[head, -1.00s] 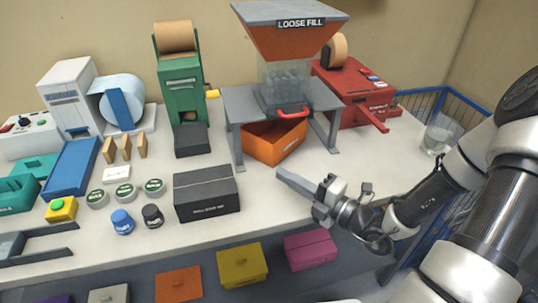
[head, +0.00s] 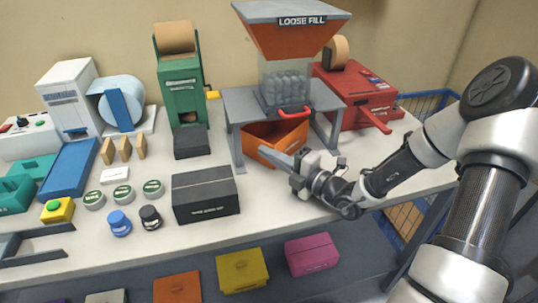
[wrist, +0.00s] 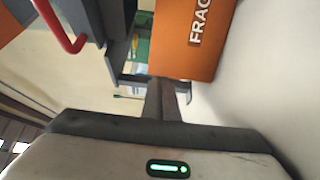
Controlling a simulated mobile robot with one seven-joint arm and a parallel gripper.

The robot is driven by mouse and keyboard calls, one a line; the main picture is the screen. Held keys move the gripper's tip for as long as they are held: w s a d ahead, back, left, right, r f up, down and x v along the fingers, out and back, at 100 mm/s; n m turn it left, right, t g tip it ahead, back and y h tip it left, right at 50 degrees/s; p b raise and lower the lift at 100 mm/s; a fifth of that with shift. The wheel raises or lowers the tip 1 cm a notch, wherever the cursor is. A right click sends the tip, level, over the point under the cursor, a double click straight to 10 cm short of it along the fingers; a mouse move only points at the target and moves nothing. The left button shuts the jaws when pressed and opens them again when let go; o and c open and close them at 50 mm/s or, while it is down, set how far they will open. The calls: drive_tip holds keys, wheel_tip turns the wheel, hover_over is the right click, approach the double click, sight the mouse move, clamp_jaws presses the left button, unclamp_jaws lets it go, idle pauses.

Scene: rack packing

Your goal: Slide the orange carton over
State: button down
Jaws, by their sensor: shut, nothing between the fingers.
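The orange carton (head: 290,137) stands open-topped on the table under the loose fill dispenser (head: 290,40), between the legs of its grey stand. In the wrist view its orange side (wrist: 185,50) shows white lettering that begins "FRAG". My gripper (head: 265,153) is shut and empty, low at the front of the carton, and covers part of its front face. In the wrist view the closed fingers (wrist: 166,88) reach up to the lower edge of the carton. I cannot tell whether they touch it.
A grey stand (head: 237,147) flanks the carton, and a red lever (head: 294,112) hangs above it. A black box (head: 204,195) lies to the left of my gripper. A red machine (head: 350,90) stands at the right.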

drive_tip(key=d+p, duration=0.1)
drive_tip(key=w+d+p, duration=0.1)
drive_tip(key=shift+w+d+r+p, duration=0.15)
drive_tip(key=shift+d+p, duration=0.15)
drive_tip(key=shift+p, duration=0.05)
idle(0.4)
